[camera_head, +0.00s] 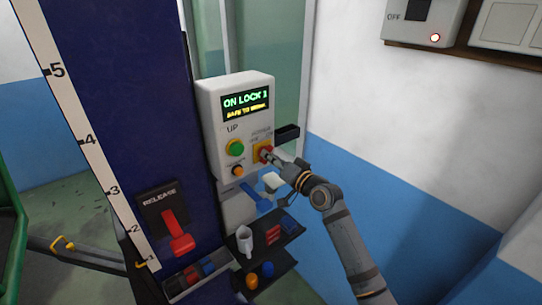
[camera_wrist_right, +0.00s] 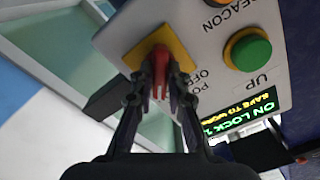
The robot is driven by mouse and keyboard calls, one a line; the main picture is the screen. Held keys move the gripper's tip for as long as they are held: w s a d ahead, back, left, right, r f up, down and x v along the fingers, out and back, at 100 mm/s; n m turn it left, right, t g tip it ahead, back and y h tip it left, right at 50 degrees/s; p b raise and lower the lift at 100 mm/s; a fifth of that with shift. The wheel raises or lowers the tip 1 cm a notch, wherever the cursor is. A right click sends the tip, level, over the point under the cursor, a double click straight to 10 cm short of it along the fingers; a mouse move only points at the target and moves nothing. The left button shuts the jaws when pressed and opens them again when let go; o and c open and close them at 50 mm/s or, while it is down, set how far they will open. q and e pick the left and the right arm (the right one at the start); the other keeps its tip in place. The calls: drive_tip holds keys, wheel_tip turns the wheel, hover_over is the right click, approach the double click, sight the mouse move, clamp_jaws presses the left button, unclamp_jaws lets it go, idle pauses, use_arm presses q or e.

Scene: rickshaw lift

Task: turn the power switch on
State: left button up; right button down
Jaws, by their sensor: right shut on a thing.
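The power switch is a red knob (camera_wrist_right: 161,66) on a yellow plate (camera_wrist_right: 137,57), on the front of a white control box (camera_head: 207,112). In the head view the red knob (camera_head: 264,150) sits at the box's lower right. My right gripper (camera_head: 271,156) reaches it from the lower right. In the wrist view the fingers of my right gripper (camera_wrist_right: 160,90) are shut on the knob, one on each side. Lettering beside the plate shows "OFF"; the rest is partly hidden. The box's display (camera_head: 246,103) is lit and reads "ON LOCK 1". My left gripper is not in view.
A green UP button (camera_head: 236,148) and an orange button (camera_head: 238,171) are close to the switch. A blue lift post (camera_head: 125,110) with a red release lever (camera_head: 177,232) stands left. Shelves below hold a mug (camera_head: 245,241). A wall box marked OFF (camera_head: 452,25) is upper right.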

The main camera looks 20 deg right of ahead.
drive_tip(key=shift+r, duration=0.1)
idle(0.3)
drive_tip(key=c, duration=1.3)
unclamp_jaws()
drive_tip(key=v, duration=0.7)
drive_tip(key=shift+s+d, duration=0.1)
drive_tip(key=shift+s, duration=0.1)
drive_tip(key=shift+w, duration=0.1)
